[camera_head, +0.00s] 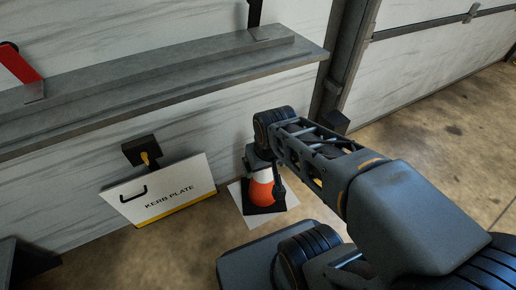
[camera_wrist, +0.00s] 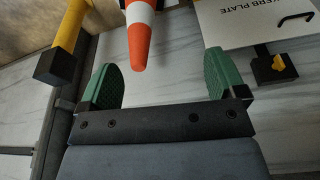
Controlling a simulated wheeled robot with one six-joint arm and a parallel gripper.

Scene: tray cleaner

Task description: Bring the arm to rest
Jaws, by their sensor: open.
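My arm (camera_head: 318,150) reaches from the lower right toward the wall, bent, with its wrist end near the middle of the head view. My gripper (camera_wrist: 160,82) is open in the wrist view, its two green pads wide apart with nothing between them. An orange and white cone (camera_head: 261,192) stands on a black base below my wrist, partly covered by it. In the wrist view the cone (camera_wrist: 140,45) shows upside down, its tip beyond the gap between the pads. I cannot tell how far the tip is from them.
A white board marked KERB PLATE (camera_head: 165,195) leans at the wall, below a black bracket with a yellow hook (camera_head: 143,153). A grey shelf (camera_head: 170,80) juts out above it, with a red part (camera_head: 20,70) at its left. Floor at the right (camera_head: 440,130) is clear.

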